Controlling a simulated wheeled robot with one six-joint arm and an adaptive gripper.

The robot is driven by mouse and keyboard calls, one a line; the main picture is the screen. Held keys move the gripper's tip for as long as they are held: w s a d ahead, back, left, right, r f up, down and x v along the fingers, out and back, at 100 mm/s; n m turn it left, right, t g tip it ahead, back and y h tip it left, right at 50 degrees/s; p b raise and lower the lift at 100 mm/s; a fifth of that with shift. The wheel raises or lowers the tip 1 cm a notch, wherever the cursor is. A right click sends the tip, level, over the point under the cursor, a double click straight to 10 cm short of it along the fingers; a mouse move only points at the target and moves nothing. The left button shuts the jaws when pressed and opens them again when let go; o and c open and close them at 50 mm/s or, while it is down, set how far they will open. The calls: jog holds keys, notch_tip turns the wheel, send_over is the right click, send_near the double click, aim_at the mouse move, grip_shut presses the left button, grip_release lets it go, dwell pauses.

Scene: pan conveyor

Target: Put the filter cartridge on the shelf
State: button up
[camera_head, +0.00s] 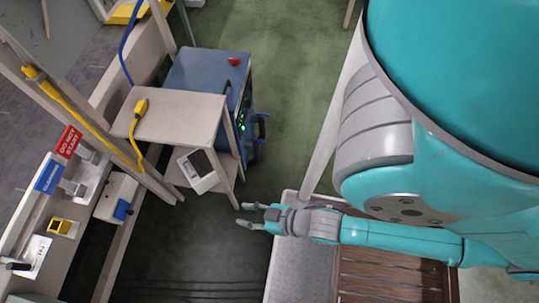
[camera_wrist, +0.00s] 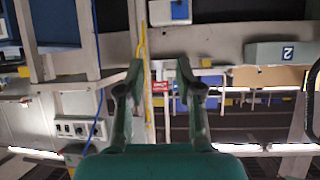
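My gripper (camera_head: 245,214) is at the end of the arm in the head view, pointing left above the floor. Its two fingers are apart with nothing between them; the wrist view shows the same open gripper (camera_wrist: 160,70). A small beige two-level shelf stand (camera_head: 176,112) stands to the upper left of the gripper, clearly apart from it. I cannot pick out the filter cartridge for certain in either view.
A blue cabinet (camera_head: 205,68) with a red button and green lights stands behind the stand. At left is a machine frame with a red sign (camera_head: 68,141) and a blue sign (camera_head: 48,176). A slatted brown surface (camera_head: 390,275) lies below my arm. Green floor (camera_head: 290,90) is clear.

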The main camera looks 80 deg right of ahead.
jog(key=s+r+t, duration=0.1)
jog(key=s+r, duration=0.2)
jog(key=r, duration=0.3)
jog(key=s+a+r+n+t, duration=0.1)
jog(key=s+r, duration=0.2)
jog(key=r, duration=0.4)
jog(key=shift+a+t+y, duration=0.25)
jog(key=shift+t+y, duration=0.05)
jog(key=shift+y, duration=0.1)
jog(key=shift+s, duration=0.1)
